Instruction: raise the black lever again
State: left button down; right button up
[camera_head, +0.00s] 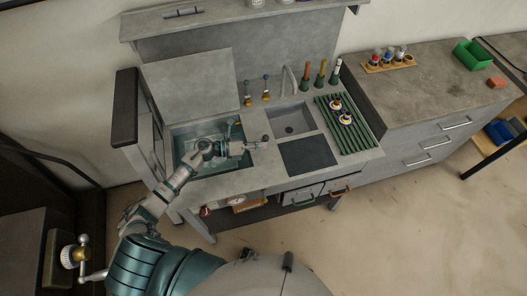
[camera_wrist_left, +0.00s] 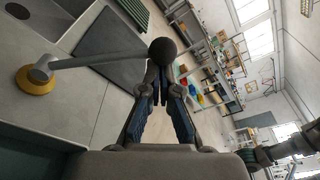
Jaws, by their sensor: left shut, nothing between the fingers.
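The lever shows in the left wrist view, with a dark round knob (camera_wrist_left: 162,51), a grey rod (camera_wrist_left: 90,62) and a yellow round base (camera_wrist_left: 38,82) on the grey counter. The rod slants low from the base towards the knob. My left gripper (camera_wrist_left: 160,88) is shut with nothing between its fingers. Its tips appear just below the knob in that view; I cannot tell whether they touch it. In the head view my left gripper (camera_head: 262,143) is over the counter between the tank and the sink, and the lever is hard to make out there. My right gripper is not in view.
A water tank (camera_head: 178,149) with a raised lid (camera_head: 190,82) is at the left. The sink (camera_head: 293,119), a dark panel (camera_head: 306,155) and a green rack (camera_head: 360,137) lie to the right. Two small upright fittings (camera_head: 247,100) stand behind the gripper.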

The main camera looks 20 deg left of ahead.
pick_arm(q)
jog(key=w+a+r+n+h, duration=0.1)
jog(key=w+a+r+n, duration=0.2)
jog(key=w+n, duration=0.2)
jog(key=shift+a+n, duration=0.25)
jog(key=shift+n, duration=0.15)
dwell(0.4)
